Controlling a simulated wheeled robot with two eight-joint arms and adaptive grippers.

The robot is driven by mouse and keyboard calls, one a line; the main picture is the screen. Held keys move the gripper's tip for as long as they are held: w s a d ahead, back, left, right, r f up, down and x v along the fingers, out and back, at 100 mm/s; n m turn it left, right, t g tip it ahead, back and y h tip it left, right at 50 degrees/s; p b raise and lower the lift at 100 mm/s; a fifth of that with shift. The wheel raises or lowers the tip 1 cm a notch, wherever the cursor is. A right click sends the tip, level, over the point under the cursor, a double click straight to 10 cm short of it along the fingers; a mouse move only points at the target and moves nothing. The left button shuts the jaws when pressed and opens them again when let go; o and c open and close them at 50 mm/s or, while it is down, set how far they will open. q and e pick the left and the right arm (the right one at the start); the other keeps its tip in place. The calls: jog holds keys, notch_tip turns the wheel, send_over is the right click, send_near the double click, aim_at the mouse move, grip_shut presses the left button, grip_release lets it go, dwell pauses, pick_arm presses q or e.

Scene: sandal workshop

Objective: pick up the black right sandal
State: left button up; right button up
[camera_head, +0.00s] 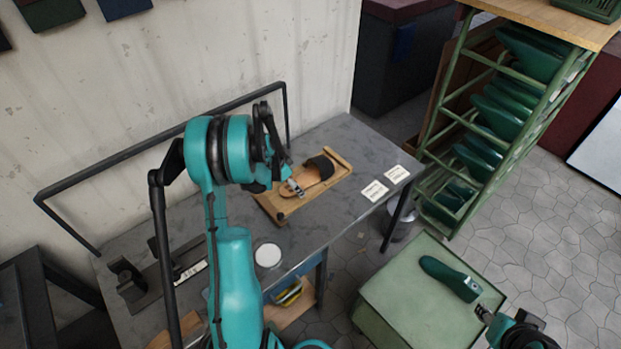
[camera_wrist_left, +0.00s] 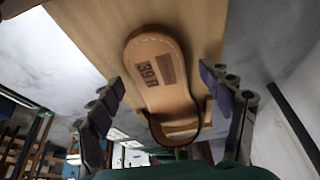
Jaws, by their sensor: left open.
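The sandal (camera_head: 313,174) lies on a wooden board (camera_head: 275,209) on the grey workbench, with a tan insole and a wide black strap. In the left wrist view the sandal (camera_wrist_left: 160,75) shows its insole stamped "39 R" and a thin dark strap lower down. My left gripper (camera_head: 279,172) is over the near left end of the sandal. In its wrist view the left gripper (camera_wrist_left: 163,100) is open, with one finger on each side of the sandal, apart from it. My right gripper (camera_head: 484,314) shows only partly at the lower right; its jaws are unclear.
Two white cards (camera_head: 386,181) lie right of the board, and a white round dish (camera_head: 268,255) stands in front. A green shoe last (camera_head: 449,277) lies on a green cabinet (camera_head: 394,302) near my right gripper. A green rack (camera_head: 447,125) holds several lasts.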

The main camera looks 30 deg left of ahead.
pick_arm(q)
jog(key=shift+s+r, duration=0.1)
jog(key=shift+c, duration=0.6)
jog(key=c, duration=1.4)
